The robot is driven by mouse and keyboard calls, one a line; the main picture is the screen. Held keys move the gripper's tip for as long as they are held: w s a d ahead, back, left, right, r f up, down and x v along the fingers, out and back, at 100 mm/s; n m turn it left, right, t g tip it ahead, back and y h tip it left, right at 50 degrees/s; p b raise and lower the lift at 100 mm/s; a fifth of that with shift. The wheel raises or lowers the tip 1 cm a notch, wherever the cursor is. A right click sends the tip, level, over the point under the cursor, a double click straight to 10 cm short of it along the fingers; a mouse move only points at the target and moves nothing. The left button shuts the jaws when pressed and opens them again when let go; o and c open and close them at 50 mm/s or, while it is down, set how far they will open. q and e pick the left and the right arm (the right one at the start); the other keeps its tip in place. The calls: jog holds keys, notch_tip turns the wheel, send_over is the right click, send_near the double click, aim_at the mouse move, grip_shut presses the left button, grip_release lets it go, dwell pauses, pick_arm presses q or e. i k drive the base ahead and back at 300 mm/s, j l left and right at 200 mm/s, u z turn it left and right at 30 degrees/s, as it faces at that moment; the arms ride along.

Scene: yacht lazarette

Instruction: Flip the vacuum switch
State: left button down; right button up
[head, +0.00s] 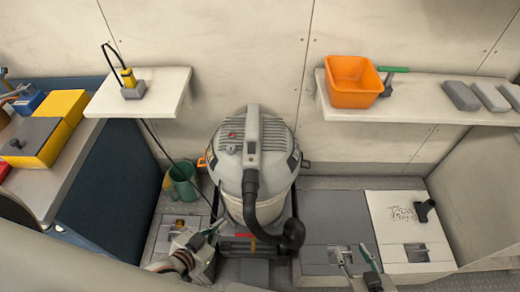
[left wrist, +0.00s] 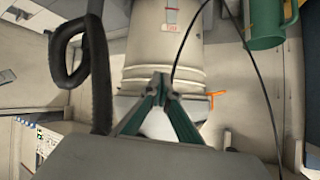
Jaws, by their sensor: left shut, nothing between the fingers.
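The vacuum (head: 268,185) is a grey and white canister standing upright in the middle of the head view. Small red marks (head: 231,147) sit on the front of its grey lid; which one is the switch is too small to tell. In the left wrist view the vacuum body (left wrist: 165,50) fills the upper middle, with a red and white patch (left wrist: 171,20) near the top edge. My left gripper (head: 217,227) is shut and empty, low beside the vacuum's left side; its green fingertips (left wrist: 160,80) meet in front of the body. My right gripper (head: 356,256) is open and empty over the floor hatches at right.
A black hose (head: 251,195) hangs down the vacuum's front. A green bucket (head: 183,181) and a black cord (head: 158,145) are close on its left. A shelf (head: 430,112) with an orange bin (head: 352,82) is at right; a smaller shelf (head: 160,105) is at left.

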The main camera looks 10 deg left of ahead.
aim_at(251, 146)
jog(key=k+l, duration=0.15)
jog(key=l, duration=0.2)
jog(key=k+l, duration=0.15)
jog(key=l, duration=0.15)
jog(key=k+l, duration=0.1)
jog(key=l, duration=0.25)
jog(key=k+l, duration=0.15)
jog(key=l, duration=0.15)
jog(key=z, duration=0.05)
